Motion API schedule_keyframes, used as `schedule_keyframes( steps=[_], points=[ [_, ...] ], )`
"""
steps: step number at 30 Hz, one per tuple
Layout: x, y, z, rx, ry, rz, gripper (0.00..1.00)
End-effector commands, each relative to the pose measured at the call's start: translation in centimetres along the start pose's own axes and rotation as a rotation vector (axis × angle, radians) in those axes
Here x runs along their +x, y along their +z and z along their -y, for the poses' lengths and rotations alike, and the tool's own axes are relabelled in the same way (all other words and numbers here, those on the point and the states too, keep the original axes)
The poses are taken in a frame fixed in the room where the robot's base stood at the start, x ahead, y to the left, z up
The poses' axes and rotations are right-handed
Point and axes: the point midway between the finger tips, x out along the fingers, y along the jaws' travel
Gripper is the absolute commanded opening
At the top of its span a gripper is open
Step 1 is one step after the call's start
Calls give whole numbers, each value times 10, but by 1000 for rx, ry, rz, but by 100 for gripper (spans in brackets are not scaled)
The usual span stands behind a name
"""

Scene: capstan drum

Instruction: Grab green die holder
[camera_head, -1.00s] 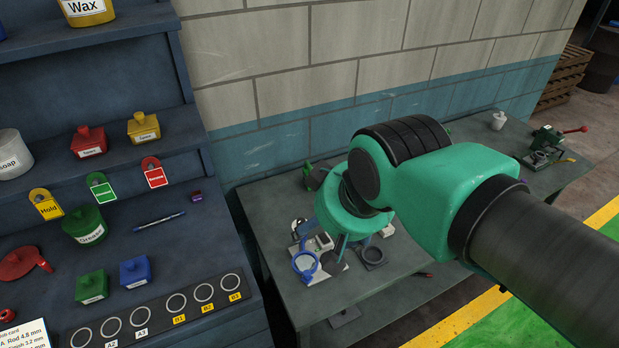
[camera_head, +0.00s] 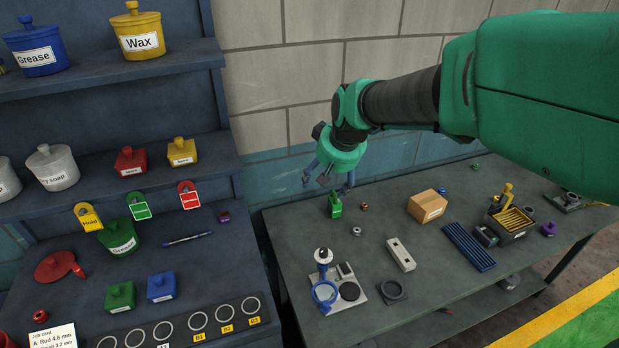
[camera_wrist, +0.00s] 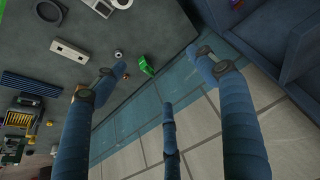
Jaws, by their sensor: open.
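A small green block-like piece (camera_head: 335,204), which looks like the green die holder, stands on the grey workbench (camera_head: 300,245) close to the wall. In the wrist view the green piece (camera_wrist: 146,65) lies between the spread fingers, some way beyond them. My gripper (camera_head: 328,182) is open and empty, with its blue fingers spread just above and behind the green piece in the head view. The wrist view shows the gripper (camera_wrist: 163,65) with several wide-apart fingers. I cannot tell the exact gap to the piece.
Small rings (camera_head: 356,231) lie near the green piece. A cardboard box (camera_head: 427,206), a white block (camera_head: 400,254), a magnifier stand (camera_head: 325,290) and a blue slotted tray (camera_head: 469,246) are also on the bench. The block wall stands close behind. A dark shelf with pots is at left.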

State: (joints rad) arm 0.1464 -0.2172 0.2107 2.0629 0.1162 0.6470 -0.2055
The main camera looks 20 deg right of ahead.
Motion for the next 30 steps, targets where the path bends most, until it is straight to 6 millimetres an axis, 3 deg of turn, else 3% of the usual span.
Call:
schedule_keyframes(
  steps=[6, 15, 24, 30],
  points=[
    [54, -40, -28, 14, 4, 15, 72],
    [139, -79, -73, 31, 13, 29, 72],
    [233, -96, -123, 48, 27, 41, 72],
    [290, -94, -153, 60, 37, 50, 72]
  ],
)
